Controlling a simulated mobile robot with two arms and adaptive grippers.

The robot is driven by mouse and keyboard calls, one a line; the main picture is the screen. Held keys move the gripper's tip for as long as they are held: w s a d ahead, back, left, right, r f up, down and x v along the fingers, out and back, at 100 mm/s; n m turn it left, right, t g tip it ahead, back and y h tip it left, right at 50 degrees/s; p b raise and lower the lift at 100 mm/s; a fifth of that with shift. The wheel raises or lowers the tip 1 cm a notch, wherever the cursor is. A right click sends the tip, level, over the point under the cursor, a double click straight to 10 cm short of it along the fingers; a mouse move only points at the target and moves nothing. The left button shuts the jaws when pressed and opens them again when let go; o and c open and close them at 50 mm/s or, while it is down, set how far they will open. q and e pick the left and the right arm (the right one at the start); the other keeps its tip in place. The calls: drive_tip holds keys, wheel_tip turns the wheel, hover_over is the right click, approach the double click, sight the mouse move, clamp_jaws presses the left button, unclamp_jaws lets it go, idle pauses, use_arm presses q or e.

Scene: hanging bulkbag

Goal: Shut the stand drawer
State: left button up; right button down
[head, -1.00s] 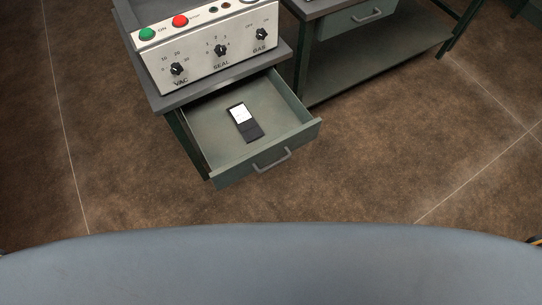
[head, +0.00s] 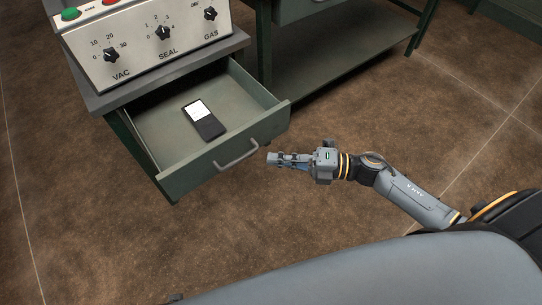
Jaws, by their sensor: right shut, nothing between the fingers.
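The stand drawer (head: 190,168) is pulled out of the grey-green stand, below the control panel. Its grey bar handle (head: 237,155) is on the front face. A small black and white object (head: 203,120) lies inside the drawer. My right gripper (head: 270,158) is shut and empty. It appears just right of the handle, in front of the drawer's right front part; I cannot tell if it touches the drawer. My left gripper is not in view.
A control panel (head: 145,42) with knobs and buttons sits on top of the stand (head: 110,100). A green-framed bench (head: 345,62) with a low shelf stands at the back right. The brown floor in front of the drawer is clear.

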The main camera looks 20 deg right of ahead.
approach(222, 143)
drive_tip(key=s+a, duration=0.1)
drive_tip(key=a, duration=0.3)
drive_tip(key=w, duration=0.1)
drive_tip(key=w+a, duration=0.1)
drive_tip(key=w, duration=0.1)
drive_tip(key=shift+w+a+f, duration=0.1)
drive_tip(key=shift+w, duration=0.2)
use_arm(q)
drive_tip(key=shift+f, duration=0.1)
use_arm(e)
drive_tip(key=shift+w+a, duration=0.1)
